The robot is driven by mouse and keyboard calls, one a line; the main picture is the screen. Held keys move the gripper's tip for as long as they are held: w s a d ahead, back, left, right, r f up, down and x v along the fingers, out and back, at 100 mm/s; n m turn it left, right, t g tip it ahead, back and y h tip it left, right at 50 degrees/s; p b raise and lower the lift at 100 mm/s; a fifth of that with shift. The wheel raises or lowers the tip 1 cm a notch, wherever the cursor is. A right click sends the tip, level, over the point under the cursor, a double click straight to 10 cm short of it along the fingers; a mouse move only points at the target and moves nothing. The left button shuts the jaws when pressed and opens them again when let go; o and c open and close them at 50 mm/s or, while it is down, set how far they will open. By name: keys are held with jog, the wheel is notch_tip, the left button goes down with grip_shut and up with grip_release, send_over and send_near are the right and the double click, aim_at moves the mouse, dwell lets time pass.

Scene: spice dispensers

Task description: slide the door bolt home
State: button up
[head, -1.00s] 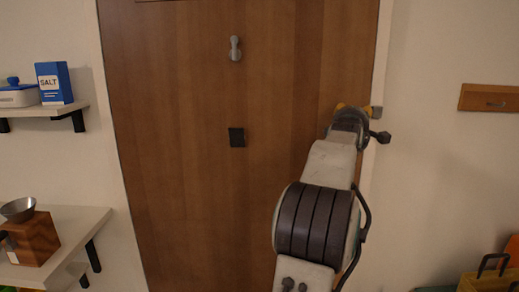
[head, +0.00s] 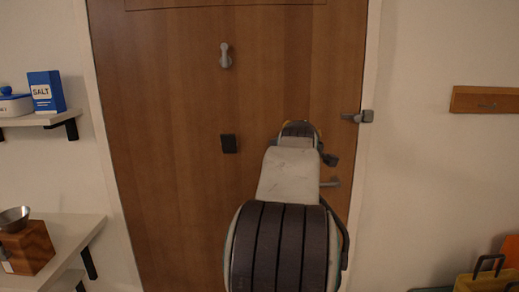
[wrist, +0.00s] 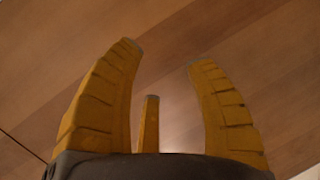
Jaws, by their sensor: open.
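The wooden door (head: 180,130) fills the middle of the head view. The grey door bolt (head: 352,117) sits at its right edge, level with a grey block (head: 367,116) on the frame. The bar appears to reach the block, but at this size I cannot tell how far in it is. My gripper (wrist: 165,60) is open and empty, its yellow fingers spread in front of bare wood in the wrist view. In the head view it is left of and slightly below the bolt, apart from it, and mostly hidden by my arm.
A grey lever handle (head: 330,183) is below the bolt, close to my arm. A grey knob-like fitting (head: 225,56) and a dark square plate (head: 228,143) are on the door. Shelves with a salt box (head: 46,92) stand left; a wooden wall piece (head: 486,100) hangs right.

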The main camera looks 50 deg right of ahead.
jog(key=w+a+f+t+y+p, duration=0.1)
jog(key=w+a+f+y, duration=0.2)
jog(key=w+a, duration=0.3)
jog(key=shift+w+a+p, duration=0.2)
jog(key=shift+a+p, duration=0.2)
jog(key=shift+a, duration=1.6)
jog(key=shift+f, duration=0.1)
jog(key=shift+m, duration=0.3)
